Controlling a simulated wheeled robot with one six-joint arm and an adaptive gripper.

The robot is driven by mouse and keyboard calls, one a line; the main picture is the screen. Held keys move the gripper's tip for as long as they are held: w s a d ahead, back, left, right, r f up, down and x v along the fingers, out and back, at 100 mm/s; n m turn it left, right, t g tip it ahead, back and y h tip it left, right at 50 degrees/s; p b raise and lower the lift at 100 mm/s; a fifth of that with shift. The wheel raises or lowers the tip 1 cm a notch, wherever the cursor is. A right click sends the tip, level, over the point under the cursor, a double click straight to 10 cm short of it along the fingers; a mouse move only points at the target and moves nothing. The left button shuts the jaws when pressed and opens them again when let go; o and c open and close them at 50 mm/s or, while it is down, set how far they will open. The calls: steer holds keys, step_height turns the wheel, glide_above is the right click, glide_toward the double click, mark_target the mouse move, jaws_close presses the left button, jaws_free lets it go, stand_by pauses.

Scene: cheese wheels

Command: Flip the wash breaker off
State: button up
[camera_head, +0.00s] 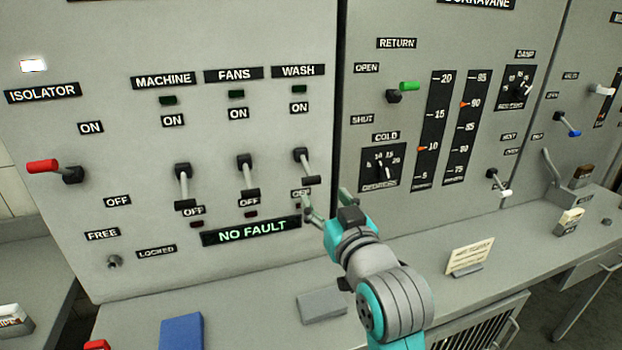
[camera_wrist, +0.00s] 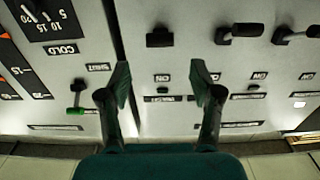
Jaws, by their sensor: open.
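The wash breaker (camera_head: 311,180) is a black-handled lever on the grey panel, below the WASH and ON labels. Its handle slopes down and outward, close above its partly hidden OFF label. In the wrist view, which is upside down, the wash breaker (camera_wrist: 160,38) lies beyond the fingertips, roughly centred between them. My gripper (camera_head: 325,198) is open and empty, just below and right of the handle, with no clear contact. Its two fingers also show spread apart in the wrist view (camera_wrist: 160,80).
The fans breaker (camera_head: 250,192) and machine breaker (camera_head: 185,203) stand to the left, handles also sloping down. A lit NO FAULT display (camera_head: 251,231) is below. A green-handled return lever (camera_head: 408,87) is right. A grey block (camera_head: 321,305) lies on the counter.

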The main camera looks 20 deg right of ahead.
mark_target(313, 182)
steer(key=w, duration=0.9)
jaws_close()
